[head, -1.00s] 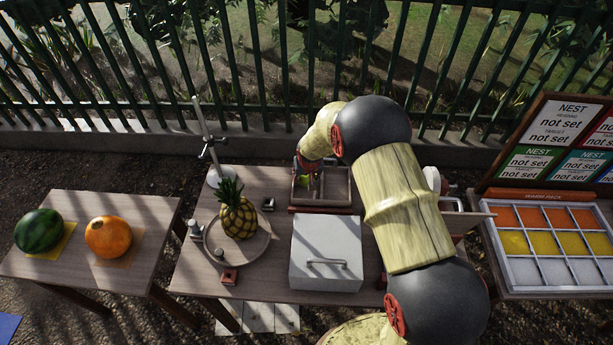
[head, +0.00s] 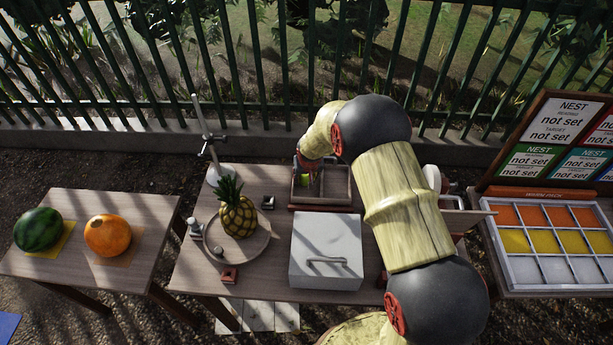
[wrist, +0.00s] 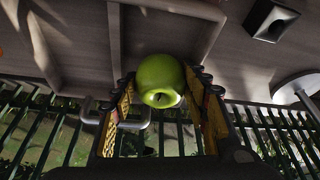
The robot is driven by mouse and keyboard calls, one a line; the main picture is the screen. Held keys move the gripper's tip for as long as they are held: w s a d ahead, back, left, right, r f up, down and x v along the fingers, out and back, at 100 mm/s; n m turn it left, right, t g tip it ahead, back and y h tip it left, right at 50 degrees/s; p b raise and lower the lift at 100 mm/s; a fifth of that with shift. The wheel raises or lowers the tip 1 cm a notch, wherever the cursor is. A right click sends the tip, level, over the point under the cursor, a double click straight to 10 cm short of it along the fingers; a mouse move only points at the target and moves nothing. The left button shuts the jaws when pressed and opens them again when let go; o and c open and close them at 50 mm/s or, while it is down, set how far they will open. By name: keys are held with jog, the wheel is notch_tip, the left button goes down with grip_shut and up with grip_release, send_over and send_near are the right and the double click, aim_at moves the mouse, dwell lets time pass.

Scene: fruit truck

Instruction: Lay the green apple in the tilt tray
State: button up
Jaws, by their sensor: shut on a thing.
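The green apple (wrist: 162,82) sits between the two fingers of my gripper (wrist: 160,100) in the wrist view, with a finger on each side. In the head view my gripper (head: 303,172) is small and partly hidden by my arm, and a bit of the apple (head: 304,182) shows below it. The tilt tray (head: 337,206) is a shallow brown tray with a divider, at the back of the middle table. The apple is over or inside its left part; I cannot tell whether it touches the floor of the tray. Tray walls (wrist: 175,10) also show in the wrist view.
A white box with a handle (head: 326,252) stands in front of the tray. A pineapple (head: 238,216) stands on a round plate to the left, near a metal stand (head: 205,135). A watermelon (head: 38,229) and an orange fruit (head: 107,235) lie on the left table.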

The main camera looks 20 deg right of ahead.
jog(key=shift+f+b, duration=0.4)
jog(key=shift+f, duration=0.05)
dwell(0.3)
jog(key=o, duration=1.3)
jog(key=shift+o, duration=0.2)
jog(key=shift+r, duration=0.1)
jog(key=shift+r+p, duration=2.35)
jog(key=shift+r, duration=1.95)
